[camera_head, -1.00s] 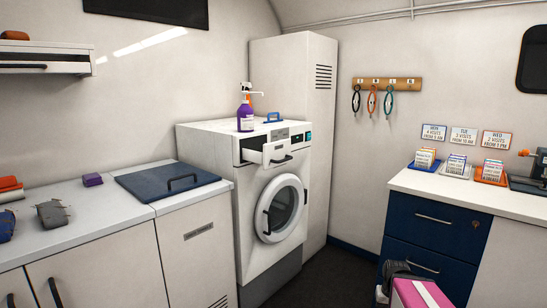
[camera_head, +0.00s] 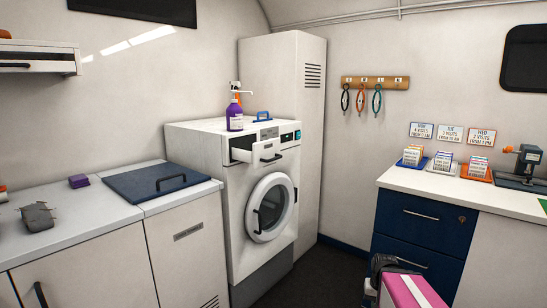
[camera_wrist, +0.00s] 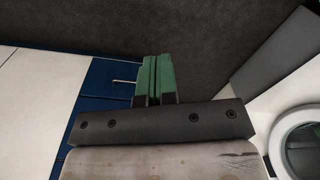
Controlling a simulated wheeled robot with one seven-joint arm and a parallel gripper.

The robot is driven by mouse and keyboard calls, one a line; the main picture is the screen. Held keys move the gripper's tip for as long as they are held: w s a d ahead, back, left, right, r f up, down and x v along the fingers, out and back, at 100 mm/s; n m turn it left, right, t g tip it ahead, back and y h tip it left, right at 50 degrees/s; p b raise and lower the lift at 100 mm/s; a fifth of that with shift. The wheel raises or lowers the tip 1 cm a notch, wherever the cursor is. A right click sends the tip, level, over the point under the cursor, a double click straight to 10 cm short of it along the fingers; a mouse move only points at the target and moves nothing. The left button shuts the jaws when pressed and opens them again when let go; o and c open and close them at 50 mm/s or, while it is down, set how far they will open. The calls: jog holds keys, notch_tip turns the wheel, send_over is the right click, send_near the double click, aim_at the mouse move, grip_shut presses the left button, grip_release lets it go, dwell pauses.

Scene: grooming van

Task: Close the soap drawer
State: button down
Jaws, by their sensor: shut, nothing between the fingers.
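The soap drawer (camera_head: 258,152) sticks out of the upper left front of the white washing machine (camera_head: 205,150), with a dark handle on its front. The machine's round door (camera_head: 270,207) looks shut below it. My gripper (camera_wrist: 155,60) shows in the wrist view with its green fingers together and nothing between them. It points over dark floor, with the washer's round door at the right edge and blue drawers at the left. The soap drawer is not in the wrist view. My gripper is not in the head view.
A purple pump bottle (camera_head: 235,117) and a blue-handled item (camera_head: 262,117) stand on the washer. A counter with a blue lid (camera_head: 158,180) is at left. Blue drawers (camera_head: 415,230) are at right, with a pink item (camera_head: 404,290) before them. Dark floor (camera_head: 325,270) between is clear.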

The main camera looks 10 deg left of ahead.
jog(key=w+a+r+m+t+y, duration=0.2)
jog(key=w+a+r+m+y, duration=0.3)
jog(key=w+a+r, duration=0.4)
jog(key=w+a+r+m+t+y, duration=0.2)
jog(key=w+a+r+m, duration=0.5)
jog(key=r, duration=0.4)
jog(key=w+a+r+m+t+y, duration=0.15)
jog(key=a+r+m, duration=0.25)
jog(key=r, duration=0.5)
jog(key=w+a+r+m+y, duration=0.2)
jog(key=a+r+m+y, duration=0.15)
jog(key=r, duration=0.45)
jog(key=w+a+r+m+t+y, duration=0.1)
jog(key=a+r+m+y, duration=0.15)
jog(key=a+r, duration=0.45)
jog(key=w+r+x, duration=0.1)
jog(key=x, duration=0.9)
jog(key=shift+w+m+h, duration=0.3)
jog(key=shift+w+h, duration=0.05)
